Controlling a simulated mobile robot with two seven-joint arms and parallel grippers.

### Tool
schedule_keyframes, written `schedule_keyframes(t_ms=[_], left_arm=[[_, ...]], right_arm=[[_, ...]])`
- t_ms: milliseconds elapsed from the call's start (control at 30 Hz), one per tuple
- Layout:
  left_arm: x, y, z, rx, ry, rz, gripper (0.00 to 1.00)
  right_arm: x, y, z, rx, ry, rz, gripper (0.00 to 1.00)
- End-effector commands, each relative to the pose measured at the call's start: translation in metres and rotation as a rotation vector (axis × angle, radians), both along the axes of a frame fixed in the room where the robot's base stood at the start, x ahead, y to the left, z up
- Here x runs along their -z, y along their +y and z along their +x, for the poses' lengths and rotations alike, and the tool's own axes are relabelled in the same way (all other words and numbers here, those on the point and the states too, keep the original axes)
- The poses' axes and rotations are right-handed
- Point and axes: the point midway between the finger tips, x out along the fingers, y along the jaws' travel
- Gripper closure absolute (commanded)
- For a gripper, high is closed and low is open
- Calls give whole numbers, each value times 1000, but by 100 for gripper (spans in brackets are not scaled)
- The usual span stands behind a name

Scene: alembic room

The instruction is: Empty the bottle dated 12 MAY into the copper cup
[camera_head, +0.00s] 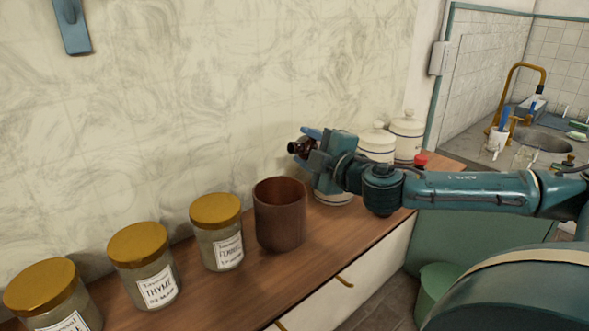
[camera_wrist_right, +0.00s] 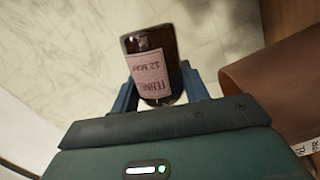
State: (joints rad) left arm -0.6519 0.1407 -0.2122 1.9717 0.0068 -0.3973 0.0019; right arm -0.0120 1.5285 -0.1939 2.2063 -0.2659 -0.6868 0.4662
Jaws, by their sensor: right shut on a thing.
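My right gripper (camera_head: 312,148) is shut on a small dark brown bottle (camera_head: 299,147) and holds it in the air above and to the right of the copper cup. In the right wrist view the bottle (camera_wrist_right: 155,62) sits between the two blue fingers, and its pinkish label reads "12 MAY" upside down. The bottle looks tilted; its contents cannot be made out. The copper cup (camera_head: 279,222), reddish brown, stands upright and open on the wooden counter. The cup (camera_wrist_right: 275,90) also shows at the right of the wrist view. My left gripper is not in view.
Three glass jars with gold lids, a near one (camera_head: 217,232), a thyme jar (camera_head: 143,265) and another (camera_head: 52,294), line the wooden counter (camera_head: 240,290) left of the cup. White lidded canisters (camera_head: 377,144) stand behind my right arm. A sink (camera_head: 540,140) lies far right.

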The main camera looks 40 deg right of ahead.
Motion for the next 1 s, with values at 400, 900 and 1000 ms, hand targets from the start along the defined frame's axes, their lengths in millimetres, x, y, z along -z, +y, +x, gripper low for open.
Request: schedule_keyframes(t_ms=[400,900,1000], left_arm=[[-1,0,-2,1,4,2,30],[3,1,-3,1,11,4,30],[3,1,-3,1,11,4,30]], right_arm=[[-6,1,-1,-2,-10,-93,100],[-10,2,-1,-2,-20,-175,100],[-11,2,-1,-2,-23,-197,100]])
